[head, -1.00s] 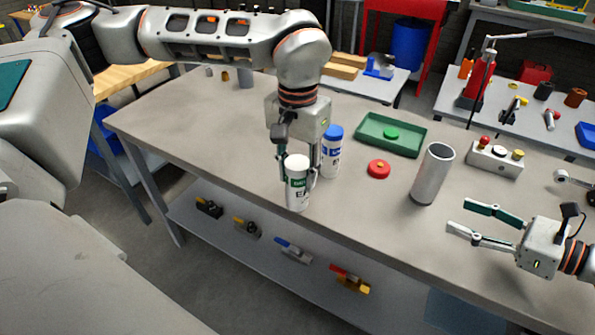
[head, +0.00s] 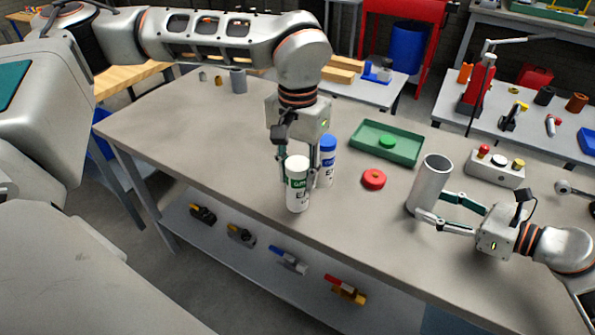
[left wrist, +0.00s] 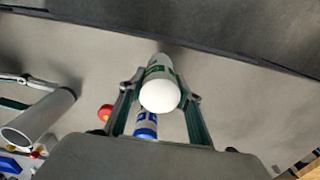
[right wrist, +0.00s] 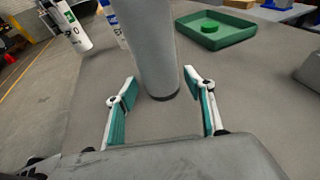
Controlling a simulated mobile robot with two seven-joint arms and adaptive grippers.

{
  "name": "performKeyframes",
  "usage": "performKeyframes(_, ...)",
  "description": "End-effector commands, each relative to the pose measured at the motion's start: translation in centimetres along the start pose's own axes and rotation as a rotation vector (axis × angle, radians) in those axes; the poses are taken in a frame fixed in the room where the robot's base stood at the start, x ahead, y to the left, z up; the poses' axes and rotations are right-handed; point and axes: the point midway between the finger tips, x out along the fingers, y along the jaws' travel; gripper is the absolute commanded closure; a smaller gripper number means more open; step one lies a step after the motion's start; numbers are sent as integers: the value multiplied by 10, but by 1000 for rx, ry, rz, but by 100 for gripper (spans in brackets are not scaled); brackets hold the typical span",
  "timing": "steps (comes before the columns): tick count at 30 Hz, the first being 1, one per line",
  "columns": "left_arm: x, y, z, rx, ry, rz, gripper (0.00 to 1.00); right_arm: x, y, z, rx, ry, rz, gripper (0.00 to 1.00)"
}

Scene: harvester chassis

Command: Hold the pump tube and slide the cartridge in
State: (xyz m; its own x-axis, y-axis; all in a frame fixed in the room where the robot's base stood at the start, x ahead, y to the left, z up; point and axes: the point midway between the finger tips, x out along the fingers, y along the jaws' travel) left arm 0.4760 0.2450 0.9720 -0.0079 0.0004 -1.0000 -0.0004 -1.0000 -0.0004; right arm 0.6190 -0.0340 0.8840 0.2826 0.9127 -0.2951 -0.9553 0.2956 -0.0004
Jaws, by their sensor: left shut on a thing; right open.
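The pump tube (head: 431,184) is a grey open-topped cylinder standing upright on the bench at the right. My right gripper (head: 428,210) is open, its fingers pointing at the tube's lower part. In the right wrist view the tube (right wrist: 150,50) stands between and just ahead of the open fingers (right wrist: 160,92). A white cartridge with a green band (head: 298,194) is upright in my left gripper (head: 298,176), which is shut on it. It also shows in the left wrist view (left wrist: 160,90). A similar cartridge with a blue cap (head: 327,150) stands just behind it, partly hidden.
A green tray (head: 410,152) with a green round piece (head: 387,141) lies behind the tube. A red round piece (head: 374,179) lies between cartridges and tube. A button box (head: 496,168) is at the right. The bench's left half is mostly clear.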

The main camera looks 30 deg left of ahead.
Motion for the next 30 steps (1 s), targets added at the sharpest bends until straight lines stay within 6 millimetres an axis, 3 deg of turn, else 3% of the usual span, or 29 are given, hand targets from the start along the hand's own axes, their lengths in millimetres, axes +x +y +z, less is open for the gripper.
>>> performKeyframes(7,10,0,0,0,-7,0,95,22,0,-1,-1,0,1,47)
performKeyframes(19,10,0,0,0,-8,0,95,26,0,0,0,0,0,47)
performKeyframes(23,10,0,0,0,-8,0,95,26,0,0,0,0,0,81)
performKeyframes(24,10,0,0,0,-8,0,95,26,0,0,0,0,0,85)
performKeyframes(25,10,0,0,0,-8,0,95,26,0,0,0,0,0,85)
performKeyframes(26,10,0,0,0,-8,0,95,26,0,0,0,0,0,62)
performKeyframes(30,10,0,0,0,-8,0,95,26,0,0,0,0,0,98)
